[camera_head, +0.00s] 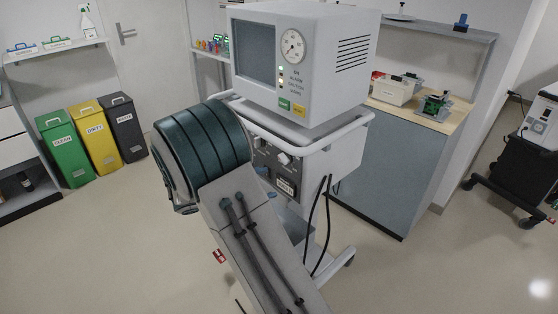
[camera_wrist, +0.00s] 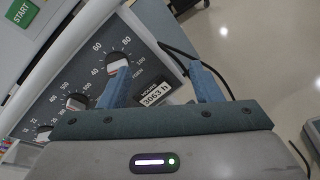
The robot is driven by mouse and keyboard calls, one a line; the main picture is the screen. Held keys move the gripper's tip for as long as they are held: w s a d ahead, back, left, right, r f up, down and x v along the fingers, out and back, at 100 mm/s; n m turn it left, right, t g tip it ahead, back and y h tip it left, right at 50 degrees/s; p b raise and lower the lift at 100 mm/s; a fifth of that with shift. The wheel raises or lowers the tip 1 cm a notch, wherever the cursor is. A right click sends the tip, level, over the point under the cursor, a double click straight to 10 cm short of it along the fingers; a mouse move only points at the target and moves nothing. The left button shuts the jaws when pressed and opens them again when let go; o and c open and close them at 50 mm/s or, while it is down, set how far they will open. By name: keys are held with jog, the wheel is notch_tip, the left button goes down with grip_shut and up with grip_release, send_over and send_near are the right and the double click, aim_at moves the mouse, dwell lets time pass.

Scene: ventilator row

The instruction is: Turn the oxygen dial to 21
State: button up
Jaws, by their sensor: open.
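The ventilator (camera_head: 300,60) stands in the middle of the head view, with its knob panel (camera_head: 262,160) partly behind my arm. In the wrist view, a white-and-dark dial (camera_wrist: 117,61) has scale marks 40, 60, 80 and 100, which fits an oxygen scale; its small label is too blurred to read. Its pointer setting cannot be told. My gripper (camera_wrist: 158,68) is open and empty. Its left blue finger overlaps the dial's lower edge in the picture; whether they touch cannot be told.
Two similar dials, one with a 300–600 scale (camera_wrist: 77,102) and one further left (camera_wrist: 44,132), share the panel. A green START button (camera_wrist: 22,12) is at upper left. Black hoses (camera_head: 322,225) hang right of the panel. A counter (camera_head: 405,160) stands behind the ventilator.

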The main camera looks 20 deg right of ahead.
aim_at(282, 159)
jog(key=w+a+f+n+t+h, duration=0.2)
jog(key=w+a+n+t, duration=0.15)
jog(key=w, duration=0.25)
jog(key=p+x, duration=0.2)
jog(key=x, duration=1.2)
jog(key=shift+s+r+p, duration=0.1)
jog(key=shift+r+p, duration=0.05)
jog(key=shift+p, duration=0.15)
jog(key=c, duration=1)
